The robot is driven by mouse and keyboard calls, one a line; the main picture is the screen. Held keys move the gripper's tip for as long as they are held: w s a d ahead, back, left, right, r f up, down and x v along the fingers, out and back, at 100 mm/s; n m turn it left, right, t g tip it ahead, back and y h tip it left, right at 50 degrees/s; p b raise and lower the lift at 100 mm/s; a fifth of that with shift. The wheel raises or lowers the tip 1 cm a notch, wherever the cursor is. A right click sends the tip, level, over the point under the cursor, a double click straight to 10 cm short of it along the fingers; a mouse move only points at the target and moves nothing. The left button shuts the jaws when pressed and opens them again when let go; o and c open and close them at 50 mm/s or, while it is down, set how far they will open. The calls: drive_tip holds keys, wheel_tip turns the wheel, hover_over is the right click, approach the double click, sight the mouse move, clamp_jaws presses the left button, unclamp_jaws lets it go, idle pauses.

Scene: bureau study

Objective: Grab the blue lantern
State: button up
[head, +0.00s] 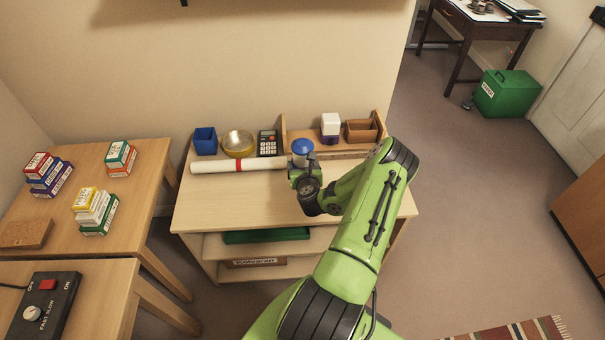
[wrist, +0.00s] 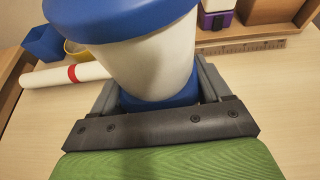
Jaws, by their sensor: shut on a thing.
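The blue lantern has a blue cap, a white body and a blue base. In the head view the lantern (head: 302,147) shows at the right of the low wooden desk (head: 235,190), just beyond my gripper (head: 300,166). In the wrist view the lantern (wrist: 145,58) fills the upper middle, close to the camera and tilted in the picture. My gripper (wrist: 158,92) is shut on it, with a grey finger on each side near the blue base. The underside is hidden, so I cannot tell whether it touches the desk.
A white roll with a red band (head: 238,165) lies left of the lantern. A blue cup (head: 205,141), a brass bowl (head: 238,144) and a calculator (head: 268,143) stand behind it. A wooden rack (head: 335,152) holds a white-and-purple box (head: 330,125). The desk's front left is clear.

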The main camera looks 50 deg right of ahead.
wheel_tip(320, 180, up, 19)
drive_tip(key=p, duration=1.1)
drive_tip(key=shift+f, duration=0.15)
